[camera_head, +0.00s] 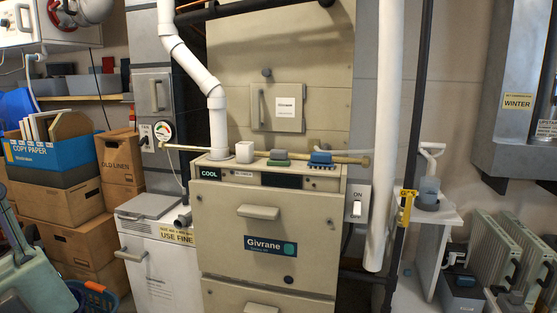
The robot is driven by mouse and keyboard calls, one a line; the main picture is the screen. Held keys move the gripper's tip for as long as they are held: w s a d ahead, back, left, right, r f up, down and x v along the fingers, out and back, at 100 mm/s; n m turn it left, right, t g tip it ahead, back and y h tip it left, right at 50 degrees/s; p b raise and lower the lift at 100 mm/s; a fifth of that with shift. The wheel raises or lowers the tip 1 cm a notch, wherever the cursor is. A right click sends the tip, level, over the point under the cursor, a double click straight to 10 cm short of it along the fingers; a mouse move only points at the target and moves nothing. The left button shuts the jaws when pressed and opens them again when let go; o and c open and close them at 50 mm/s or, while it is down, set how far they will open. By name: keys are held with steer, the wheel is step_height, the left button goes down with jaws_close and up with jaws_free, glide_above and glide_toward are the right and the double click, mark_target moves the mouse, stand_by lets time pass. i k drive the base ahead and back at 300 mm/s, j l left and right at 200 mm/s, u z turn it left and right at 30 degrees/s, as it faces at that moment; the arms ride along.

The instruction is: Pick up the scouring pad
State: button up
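On top of the beige furnace (262,215) several small items stand in a row. A low green block with a grey upper part (279,158) is in the middle and looks most like the scouring pad, though it is too small to be sure. A white rounded block (245,152) stands to its left. A blue brush-like item (320,159) with short bristles stands to its right. I cannot make out my gripper anywhere in the head view.
A wooden rod (345,159) lies behind the items. White pipes rise left (216,115) and right (383,150) of the furnace top. A white bin (155,250) stands front left, boxes (65,210) beyond it. A white side table (440,220) is at right.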

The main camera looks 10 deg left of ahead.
mark_target(277, 158)
steer(key=i+l+u, duration=0.2)
steer(key=u, duration=0.3)
steer(key=i+l+u, duration=0.2)
steer(key=l+u, duration=0.15)
steer(key=u, duration=0.15)
steer(key=i+l, duration=0.15)
steer(key=l, duration=0.2)
steer(key=i+l+u, duration=0.1)
steer(key=l, duration=0.25)
steer(key=i+l, duration=0.15)
steer(key=l, duration=0.25)
steer(key=i+l+u, duration=0.1)
steer(key=l, duration=0.25)
